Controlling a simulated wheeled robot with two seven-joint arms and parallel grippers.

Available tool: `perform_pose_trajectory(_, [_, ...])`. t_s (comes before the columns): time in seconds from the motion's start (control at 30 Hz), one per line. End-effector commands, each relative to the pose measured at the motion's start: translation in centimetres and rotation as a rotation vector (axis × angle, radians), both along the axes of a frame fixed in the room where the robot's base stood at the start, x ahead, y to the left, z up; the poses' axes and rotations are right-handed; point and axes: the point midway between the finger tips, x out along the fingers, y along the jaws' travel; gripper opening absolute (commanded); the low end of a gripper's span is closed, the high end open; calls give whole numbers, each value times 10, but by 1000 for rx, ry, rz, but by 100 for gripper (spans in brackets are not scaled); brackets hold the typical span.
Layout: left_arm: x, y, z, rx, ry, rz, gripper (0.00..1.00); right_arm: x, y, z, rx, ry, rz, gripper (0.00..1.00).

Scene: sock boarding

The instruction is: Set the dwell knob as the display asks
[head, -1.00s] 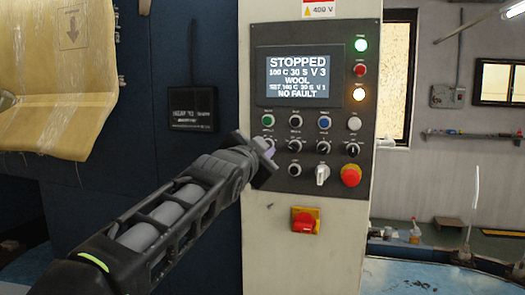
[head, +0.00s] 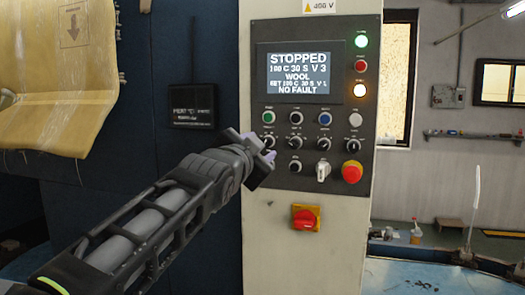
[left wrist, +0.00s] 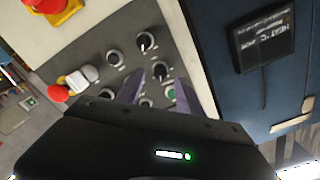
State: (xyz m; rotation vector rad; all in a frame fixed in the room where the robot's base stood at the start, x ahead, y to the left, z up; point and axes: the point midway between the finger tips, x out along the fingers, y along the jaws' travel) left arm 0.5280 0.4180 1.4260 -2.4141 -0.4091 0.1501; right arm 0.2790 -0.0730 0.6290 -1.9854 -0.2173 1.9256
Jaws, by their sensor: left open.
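The control panel (head: 312,100) has a lit display (head: 299,75). It reads STOPPED, 100 C 30 S V 3, WOOL, a small blurred set line that looks like 100 C 30 S V 1, and NO FAULT. Below are several black knobs with white marks, including a middle-row knob (head: 295,142); their labels are too small to read, so I cannot tell which is dwell. My left gripper (head: 264,152) is at the panel's left edge, by the knob rows. In the left wrist view, its open fingers (left wrist: 160,92) straddle the line of sight to a black knob (left wrist: 160,71); contact is not visible.
A red mushroom button (head: 351,172) and a white selector (head: 323,172) sit low on the panel. A red and yellow switch (head: 305,218) is below. A small dark sign box (head: 192,106) is on the blue wall to the left.

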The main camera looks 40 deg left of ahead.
Motion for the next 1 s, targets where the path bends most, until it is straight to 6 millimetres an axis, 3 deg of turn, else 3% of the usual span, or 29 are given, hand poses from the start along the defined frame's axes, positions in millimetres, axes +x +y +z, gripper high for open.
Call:
perform_pose_trajectory(0.1, [-20,-8,-2,1,-5,-2,43,0,0,-11,0,0,0,36])
perform_pose_trajectory(0.3, [-39,-14,-1,0,-2,-1,43,0,0,-16,0,-1,0,36])
perform_pose_trajectory(1.0, [-41,-14,0,0,-2,0,43,0,0,-15,0,-1,0,36])
